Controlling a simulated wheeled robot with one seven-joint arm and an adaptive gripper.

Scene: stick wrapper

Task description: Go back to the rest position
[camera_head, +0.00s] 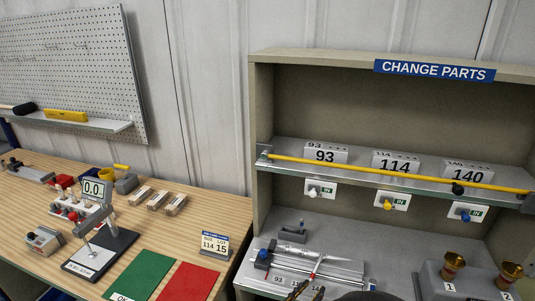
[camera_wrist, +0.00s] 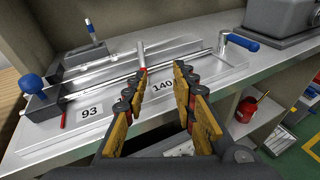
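My gripper (camera_wrist: 157,85) is open in the wrist view, with its two dark fingers and yellow-brown pads spread apart and nothing between them. It also shows at the bottom edge of the head view (camera_head: 308,292), mostly cut off. It is over the front side of a metal slide fixture (camera_wrist: 190,57) marked 93 and 140 there. A blue knob (camera_wrist: 31,83) is at the fixture's left end and a blue-handled crank (camera_wrist: 242,42) at its right. A red pointer (camera_head: 313,273) stands on the fixture in the head view. I cannot tell whether the fingers touch it.
A yellow bar (camera_head: 380,173) crosses the front of the upper shelf, before blocks marked 93 (camera_head: 325,156), 114 (camera_head: 396,164) and 140 (camera_head: 467,175). A grey unit (camera_head: 463,286) with two brass-coloured cups is at right. A wooden bench (camera_head: 150,225) with instruments is at left.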

